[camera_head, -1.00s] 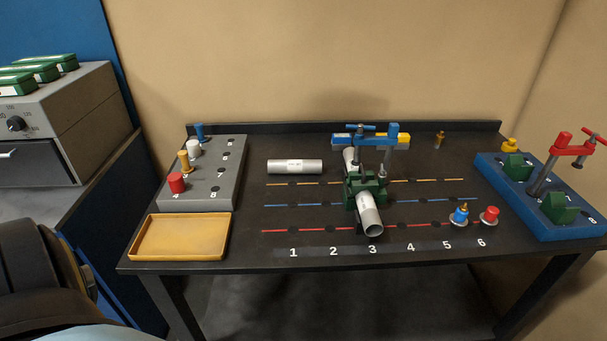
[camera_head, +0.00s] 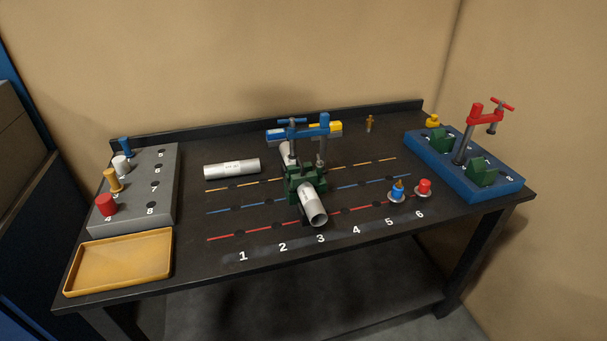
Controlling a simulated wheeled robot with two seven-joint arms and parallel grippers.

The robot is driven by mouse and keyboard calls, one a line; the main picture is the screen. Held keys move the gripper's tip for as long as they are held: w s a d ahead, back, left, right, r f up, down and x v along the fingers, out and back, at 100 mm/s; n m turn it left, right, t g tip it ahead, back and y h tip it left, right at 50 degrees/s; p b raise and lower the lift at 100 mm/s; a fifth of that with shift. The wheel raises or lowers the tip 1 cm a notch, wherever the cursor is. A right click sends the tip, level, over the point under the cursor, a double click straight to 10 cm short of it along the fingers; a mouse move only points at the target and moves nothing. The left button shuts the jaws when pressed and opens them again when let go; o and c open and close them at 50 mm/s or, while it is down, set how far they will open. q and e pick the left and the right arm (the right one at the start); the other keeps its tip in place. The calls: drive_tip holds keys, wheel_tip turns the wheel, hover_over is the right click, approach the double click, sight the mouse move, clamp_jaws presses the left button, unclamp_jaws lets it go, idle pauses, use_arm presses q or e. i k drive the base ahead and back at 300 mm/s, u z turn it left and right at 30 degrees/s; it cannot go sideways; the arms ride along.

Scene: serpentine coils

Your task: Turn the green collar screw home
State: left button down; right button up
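A green collar (camera_head: 306,184) sits around a grey pipe (camera_head: 312,205) near the middle of the black table. The pipe lies front to back, its open end toward me. A blue clamp (camera_head: 305,127) stands at the collar, its bar and T-handle above the pipe. I cannot make out the collar's screw at this size. Neither of my grippers shows in the head view.
A loose pipe (camera_head: 231,168) lies left of the collar. A grey peg block (camera_head: 165,190) and yellow tray (camera_head: 118,262) are at the left. Blue-and-white (camera_head: 397,191) and red (camera_head: 424,187) pieces stand right. A blue base (camera_head: 500,189) carries green blocks and a red clamp (camera_head: 485,113).

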sight(320, 162)
drive_tip(key=z, duration=1.75)
drive_tip(key=i, duration=1.2)
drive_tip(key=u, duration=2.2)
